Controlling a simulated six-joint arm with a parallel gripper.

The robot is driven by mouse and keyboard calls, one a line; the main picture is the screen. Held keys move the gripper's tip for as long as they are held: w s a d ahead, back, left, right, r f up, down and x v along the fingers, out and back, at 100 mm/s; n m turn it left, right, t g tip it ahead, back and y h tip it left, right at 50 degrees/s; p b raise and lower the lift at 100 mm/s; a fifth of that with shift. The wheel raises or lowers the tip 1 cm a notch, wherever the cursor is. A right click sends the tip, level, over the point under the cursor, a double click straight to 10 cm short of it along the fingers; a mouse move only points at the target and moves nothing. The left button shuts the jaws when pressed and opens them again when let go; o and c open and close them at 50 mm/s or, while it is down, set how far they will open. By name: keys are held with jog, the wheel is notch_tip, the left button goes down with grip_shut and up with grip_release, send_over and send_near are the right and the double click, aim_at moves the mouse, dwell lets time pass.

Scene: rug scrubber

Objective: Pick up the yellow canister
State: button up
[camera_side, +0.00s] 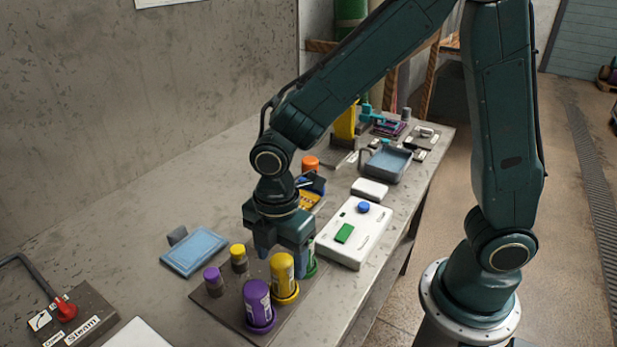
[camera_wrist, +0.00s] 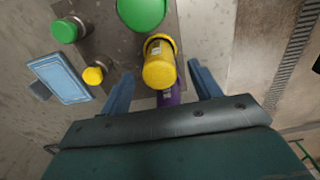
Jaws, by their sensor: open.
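The yellow canister (camera_side: 282,281) stands upright on a dark board, between a purple canister (camera_side: 257,302) and a green canister (camera_side: 310,264), which is partly hidden by my gripper. My gripper (camera_side: 285,256) points down over the yellow canister, fingers apart. In the wrist view, the yellow canister (camera_wrist: 159,66) shows between the two open fingertips (camera_wrist: 161,72), nearer the middle, with visible space on both sides. I cannot tell whether the fingertips reach below its top. The purple canister (camera_wrist: 169,97) is mostly hidden there; the green canister (camera_wrist: 142,11) is at the top edge.
Small purple-capped (camera_side: 213,281) and yellow-capped (camera_side: 238,258) bottles stand left on the board (camera_side: 222,308). A blue tray (camera_side: 194,251) lies beyond. A white panel (camera_side: 352,240) with a blue knob lies right of my gripper. A small green-capped bottle (camera_wrist: 65,31) shows in the wrist view.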

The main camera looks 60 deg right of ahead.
jog(key=shift+f, duration=1.6)
jog(key=c, duration=1.1)
jog(key=shift+r, duration=0.15)
notch_tip(320, 180, up, 20)
jog(key=shift+f, duration=0.1)
